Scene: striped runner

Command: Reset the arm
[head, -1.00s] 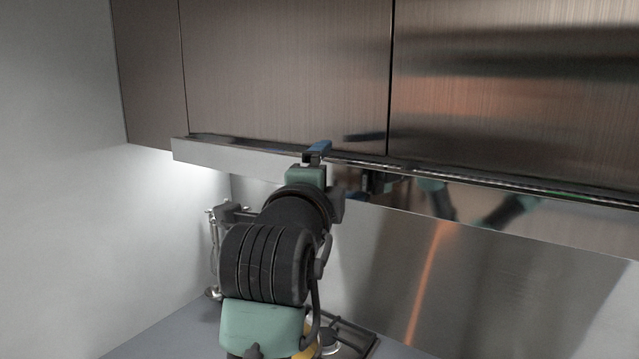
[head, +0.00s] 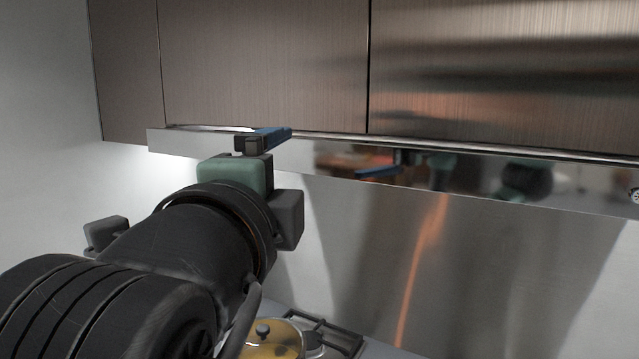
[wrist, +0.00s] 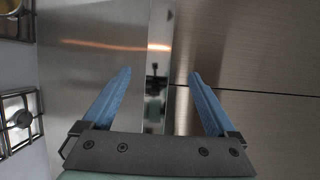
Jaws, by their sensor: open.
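My gripper (head: 266,138) is raised in front of the wall cabinets, near the steel strip under their doors in the head view. In the wrist view my gripper (wrist: 160,82) shows two blue fingers spread wide apart, with nothing between them. Beyond the fingers are the steel strip (wrist: 160,45) and a brushed cabinet door (wrist: 260,50). In the head view the fingers overlap, and my own arm fills the lower left.
Brushed cabinets (head: 265,65) span the top above a steel backsplash (head: 470,260). A lidded pot with yellow contents (head: 275,348) stands by a hob grate (head: 335,335) below. A pale wall (head: 45,170) bounds the left.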

